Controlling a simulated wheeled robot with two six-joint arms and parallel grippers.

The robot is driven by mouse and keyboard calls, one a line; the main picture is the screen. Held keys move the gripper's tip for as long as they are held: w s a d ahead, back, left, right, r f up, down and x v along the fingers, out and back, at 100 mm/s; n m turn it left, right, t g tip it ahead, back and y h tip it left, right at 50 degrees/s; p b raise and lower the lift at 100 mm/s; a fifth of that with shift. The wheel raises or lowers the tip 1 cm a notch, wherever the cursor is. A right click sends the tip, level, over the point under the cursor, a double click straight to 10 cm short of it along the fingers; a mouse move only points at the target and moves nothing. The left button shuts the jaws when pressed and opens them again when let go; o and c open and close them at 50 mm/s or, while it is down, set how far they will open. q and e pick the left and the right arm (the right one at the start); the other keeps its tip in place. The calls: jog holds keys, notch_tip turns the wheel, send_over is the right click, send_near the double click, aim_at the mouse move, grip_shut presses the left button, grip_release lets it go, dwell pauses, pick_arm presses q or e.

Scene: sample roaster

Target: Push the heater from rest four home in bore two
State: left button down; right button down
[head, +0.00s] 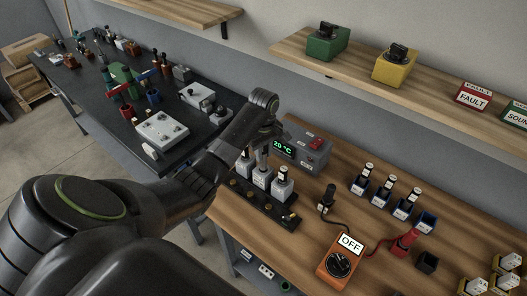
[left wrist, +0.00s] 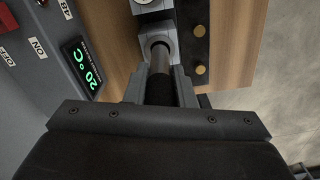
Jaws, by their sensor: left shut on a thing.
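My left gripper (head: 266,140) is above the row of three grey blocks and shut on a heater (left wrist: 160,72), a dark-bodied rod with a bare metal lower part. In the left wrist view the rod's metal end meets the round bore of a grey block (left wrist: 147,28); how deep it sits is not clear. In the head view the rod lines up with the middle block (head: 262,178). The right block (head: 283,191) is beside it. The fourth rest (head: 427,222), blue, looks empty; three other rests (head: 368,180) hold heaters. My right gripper is not in view.
A grey controller (head: 304,146) reading 20 °C stands just behind the blocks. A shelf (head: 430,85) runs above the back of the bench.

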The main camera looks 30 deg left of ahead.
aim_at(264, 159)
pick_arm(q)
jog(key=shift+f+b, duration=1)
jog(key=shift+f, duration=1.95)
jog(key=shift+r, duration=0.15)
jog(key=shift+r+p, duration=1.05)
jog(key=shift+p, duration=0.15)
jog(key=shift+r, duration=1.85)
jog(key=shift+f, duration=0.15)
